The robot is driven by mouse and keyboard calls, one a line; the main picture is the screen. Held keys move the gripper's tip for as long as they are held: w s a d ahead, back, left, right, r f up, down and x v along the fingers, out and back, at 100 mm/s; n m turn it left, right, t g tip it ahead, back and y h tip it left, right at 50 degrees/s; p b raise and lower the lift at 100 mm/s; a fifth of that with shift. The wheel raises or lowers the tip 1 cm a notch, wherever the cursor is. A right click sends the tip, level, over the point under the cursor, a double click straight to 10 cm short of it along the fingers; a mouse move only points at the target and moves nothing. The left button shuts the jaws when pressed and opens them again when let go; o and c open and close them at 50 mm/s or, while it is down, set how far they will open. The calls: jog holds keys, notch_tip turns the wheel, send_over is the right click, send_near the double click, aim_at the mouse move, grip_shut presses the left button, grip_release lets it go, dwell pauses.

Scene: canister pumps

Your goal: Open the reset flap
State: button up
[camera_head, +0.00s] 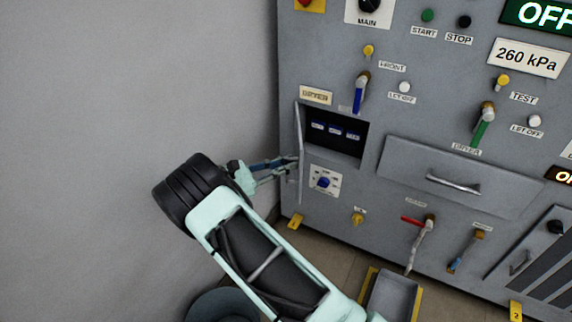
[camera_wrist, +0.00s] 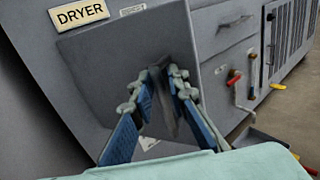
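The reset flap (camera_head: 299,152) is a thin grey panel at the left of a dark recess (camera_head: 350,142) in the machine front. It stands swung out to the left, so the recess and its blue-marked row show. In the wrist view the flap's grey face (camera_wrist: 98,72) fills the middle, below the DRYER label (camera_wrist: 79,14). My gripper (camera_head: 295,158) is at the flap's outer left side. In the wrist view its two blue fingers (camera_wrist: 167,72) are close together at the tips, with a narrow grey part between them. I cannot tell whether they clamp it.
Below the recess is a blue knob (camera_head: 323,182). A drawer (camera_head: 452,184) with a bar handle is to the right. Levers with blue (camera_head: 360,92), green (camera_head: 484,124) and red (camera_head: 416,220) parts stick out. A bare wall (camera_head: 130,90) is at left.

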notch_tip(320, 180, up, 10)
dwell(0.5)
